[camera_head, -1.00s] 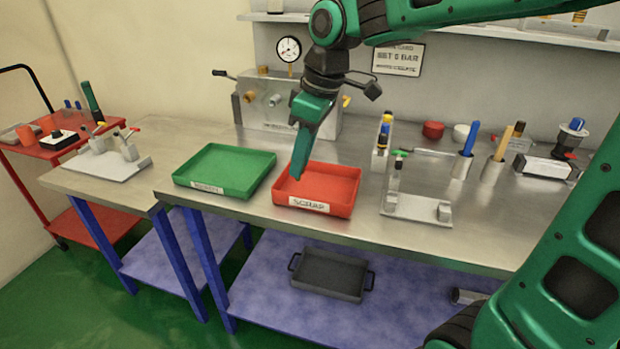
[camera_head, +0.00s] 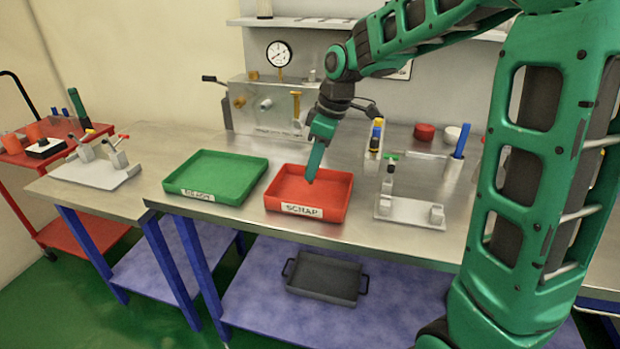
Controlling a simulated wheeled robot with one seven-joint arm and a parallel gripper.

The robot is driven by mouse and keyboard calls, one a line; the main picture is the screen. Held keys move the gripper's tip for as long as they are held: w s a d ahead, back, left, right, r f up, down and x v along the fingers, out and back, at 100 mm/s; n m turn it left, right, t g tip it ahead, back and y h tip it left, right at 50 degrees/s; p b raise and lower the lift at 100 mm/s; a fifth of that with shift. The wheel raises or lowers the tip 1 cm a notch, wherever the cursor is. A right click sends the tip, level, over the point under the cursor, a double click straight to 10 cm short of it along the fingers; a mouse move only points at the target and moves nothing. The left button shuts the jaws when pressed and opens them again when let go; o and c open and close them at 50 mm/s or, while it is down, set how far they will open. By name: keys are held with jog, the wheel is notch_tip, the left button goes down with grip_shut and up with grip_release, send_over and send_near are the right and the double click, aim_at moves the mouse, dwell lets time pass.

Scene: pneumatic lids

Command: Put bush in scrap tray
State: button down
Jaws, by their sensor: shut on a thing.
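The red scrap tray (camera_head: 340,207), with a white label on its front, sits on the steel bench near its front edge. My gripper (camera_head: 311,178) points down over the tray, its fingertips at or just above the tray's inside. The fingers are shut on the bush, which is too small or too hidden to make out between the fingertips. I cannot tell whether the fingertips touch the tray floor.
A green tray (camera_head: 216,175) stands left of the red one. A pale fixture plate (camera_head: 409,212) with upright posts is close on the right. A metal test block with a gauge (camera_head: 279,54) stands behind. A dark handled tray (camera_head: 325,279) lies on the lower shelf.

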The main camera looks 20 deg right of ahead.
jog(key=shift+s+d+x, duration=0.1)
jog(key=shift+d+x, duration=0.05)
jog(key=shift+x, duration=0.7)
jog(key=shift+s+d+x, duration=0.15)
jog(key=shift+x, duration=0.7)
jog(key=shift+f, duration=0.15)
jog(key=c, duration=1.5)
grip_release()
jog(key=shift+c, duration=0.2)
jog(key=v, duration=1.2)
jog(key=s+d+f+m, duration=0.3)
jog(key=s+d+m, duration=0.1)
jog(key=s, duration=0.6)
jog(key=s+d+f+m+g+h, duration=0.1)
jog(key=s+d+f+m, duration=0.3)
jog(key=s+m, duration=0.3)
jog(key=s+d+f+m+h, duration=0.1)
jog(key=s+d+f+m, duration=0.2)
jog(key=s, duration=1)
jog(key=d+m, duration=0.3)
jog(key=shift+f+g, duration=0.35)
jog(key=shift+g, duration=0.05)
